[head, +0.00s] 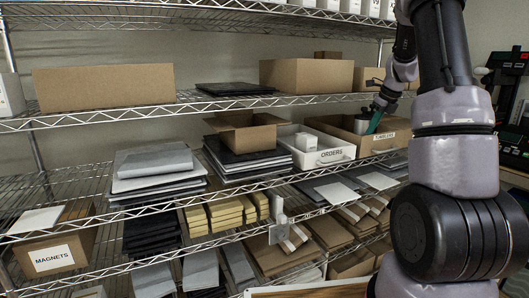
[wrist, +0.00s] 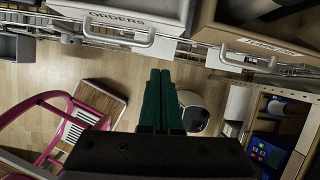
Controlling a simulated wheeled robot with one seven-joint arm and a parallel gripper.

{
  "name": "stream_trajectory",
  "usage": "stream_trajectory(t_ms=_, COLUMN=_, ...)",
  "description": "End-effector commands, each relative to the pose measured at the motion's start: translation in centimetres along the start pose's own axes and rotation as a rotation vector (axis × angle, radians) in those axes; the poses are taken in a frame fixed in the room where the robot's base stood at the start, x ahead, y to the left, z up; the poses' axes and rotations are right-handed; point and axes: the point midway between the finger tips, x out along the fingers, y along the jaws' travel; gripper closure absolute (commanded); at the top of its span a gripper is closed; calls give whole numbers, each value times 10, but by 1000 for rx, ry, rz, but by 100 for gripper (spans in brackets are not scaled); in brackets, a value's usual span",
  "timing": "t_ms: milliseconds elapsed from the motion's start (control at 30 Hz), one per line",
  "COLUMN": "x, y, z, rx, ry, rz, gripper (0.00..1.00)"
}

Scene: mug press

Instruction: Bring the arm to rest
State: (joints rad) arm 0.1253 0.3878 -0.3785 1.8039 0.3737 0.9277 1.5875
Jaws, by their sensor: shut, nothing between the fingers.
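My gripper (head: 374,121) is in front of the middle wire shelf in the head view, at the brown bin at the right. In the wrist view its two green fingers (wrist: 160,82) lie side by side, shut with nothing between them. They point over the open floor, below the shelf's front edge in the picture. My arm comes down from the upper right in the head view and is bent.
The white ORDERS bin (head: 331,157) and a brown labelled bin (head: 384,145) stand on the wire shelf close to my gripper. A pink-framed chair (wrist: 72,125) and a white rounded object (wrist: 194,112) are below. Wooden floor shows between them.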

Motion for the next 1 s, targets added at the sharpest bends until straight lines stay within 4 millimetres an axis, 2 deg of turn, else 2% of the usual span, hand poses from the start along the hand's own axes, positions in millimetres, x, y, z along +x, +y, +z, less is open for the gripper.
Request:
stream_trajectory(t_ms=100, x=-40, y=39, z=10, rx=-217, ry=-46, rz=4, gripper=100)
stream_trajectory(t_ms=233, x=-87, y=95, z=10, rx=-543, ry=-94, rz=-5, gripper=100)
stream_trajectory(t_ms=367, x=-128, y=152, z=1, rx=-883, ry=-130, rz=-31, gripper=100)
stream_trajectory(t_ms=500, x=-164, y=209, z=-20, rx=-1256, ry=-153, rz=-83, gripper=100)
stream_trajectory(t_ms=700, x=-198, y=281, z=-64, rx=-1786, ry=-136, rz=-187, gripper=100)
stream_trajectory(t_ms=800, x=-206, y=307, z=-87, rx=-2010, ry=-107, rz=-240, gripper=100)
stream_trajectory(t_ms=1000, x=-210, y=333, z=-116, rx=-2280, ry=-48, rz=-304, gripper=100)
